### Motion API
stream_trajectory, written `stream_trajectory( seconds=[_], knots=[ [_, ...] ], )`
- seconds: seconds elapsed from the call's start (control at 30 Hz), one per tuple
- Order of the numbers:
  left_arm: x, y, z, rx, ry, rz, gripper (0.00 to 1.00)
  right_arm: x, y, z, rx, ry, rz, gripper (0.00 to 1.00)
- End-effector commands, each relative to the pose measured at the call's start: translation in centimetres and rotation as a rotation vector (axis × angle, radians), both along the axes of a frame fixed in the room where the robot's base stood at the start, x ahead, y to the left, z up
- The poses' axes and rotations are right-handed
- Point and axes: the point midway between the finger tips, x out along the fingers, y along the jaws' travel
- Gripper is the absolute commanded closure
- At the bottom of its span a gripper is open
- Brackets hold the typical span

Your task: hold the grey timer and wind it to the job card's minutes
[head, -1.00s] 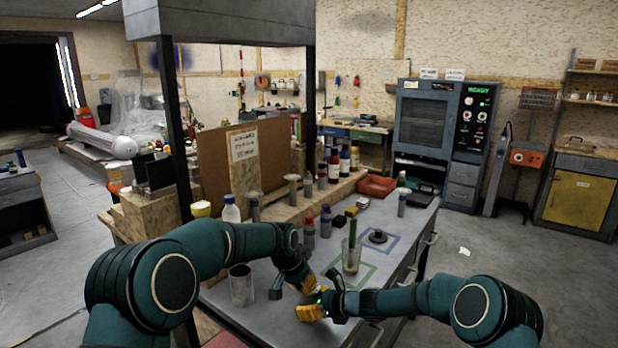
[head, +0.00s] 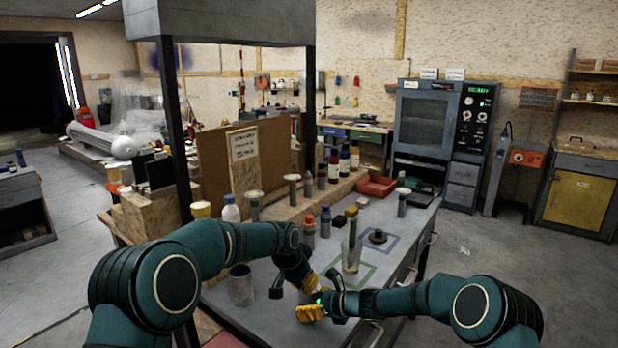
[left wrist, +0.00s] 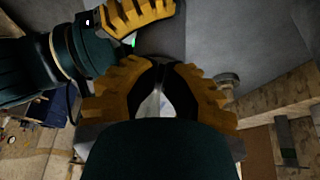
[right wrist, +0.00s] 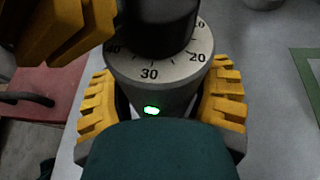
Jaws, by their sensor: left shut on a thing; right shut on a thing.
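The grey timer (right wrist: 152,100) shows in the right wrist view, with a pale dial (right wrist: 172,68), a green light on its side and a dark knob (right wrist: 150,25) on top. The dial's 30 faces the light, with 20 to its right and 40 to its left. My right gripper (head: 313,311) is shut around the timer's body. My left gripper (head: 308,284) is close above it, its yellow finger beside the knob; it appears shut on the knob, though the contact is largely hidden. A white card (head: 244,146) on the board has lettering too small to read.
A glass (head: 351,257) with a green-handled thing stands beyond the grippers on the grey bench (head: 265,320). A metal cup (head: 241,285) stands left of them. Several bottles line the wooden ledge. A red tray (head: 376,187) is farther back.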

Motion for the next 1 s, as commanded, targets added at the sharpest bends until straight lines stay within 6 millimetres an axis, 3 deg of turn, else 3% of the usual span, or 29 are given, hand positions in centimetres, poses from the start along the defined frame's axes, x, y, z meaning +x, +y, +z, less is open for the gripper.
stream_trajectory(
  seconds=[0.57,1.0],
  knots=[
    [-0.6,0.5,0.2,0.000,-0.002,0.002,1.00,-0.2,0.4,0.2,0.004,-0.003,0.010,0.77],
    [-0.1,0.4,4.8,0.000,-0.003,0.001,1.00,0.0,0.1,0.1,0.001,-0.002,0.004,0.77]
  ],
)
